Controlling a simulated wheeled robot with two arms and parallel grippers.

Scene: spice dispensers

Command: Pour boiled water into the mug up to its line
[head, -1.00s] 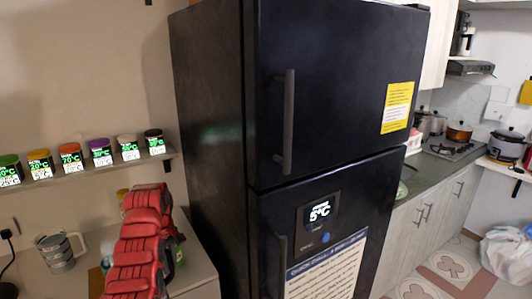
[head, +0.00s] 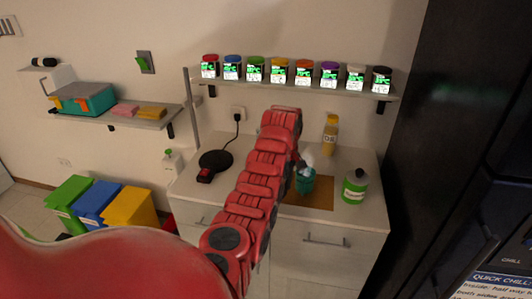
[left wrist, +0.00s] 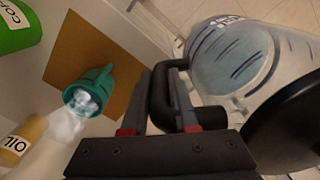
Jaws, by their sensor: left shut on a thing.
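A teal mug (head: 304,182) stands on a brown board (head: 318,200) on the counter, with white steam above it. The mug (left wrist: 90,92) also shows in the left wrist view, with something pale and steaming inside. My left gripper (left wrist: 163,97) is shut on the dark handle (left wrist: 160,75) of a clear kettle (left wrist: 235,60) with marks on its side. In the head view my red left arm hides the kettle and most of the gripper. I cannot tell the kettle's tilt or see the mug's line. My right gripper is not in view.
A black corded base (head: 216,160) stands empty on the counter. A yellow oil bottle (head: 331,136) and a green bottle (head: 355,187) stand near the mug. Spice jars line the shelf (head: 345,89) above. A dark fridge (head: 440,110) bounds the right side.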

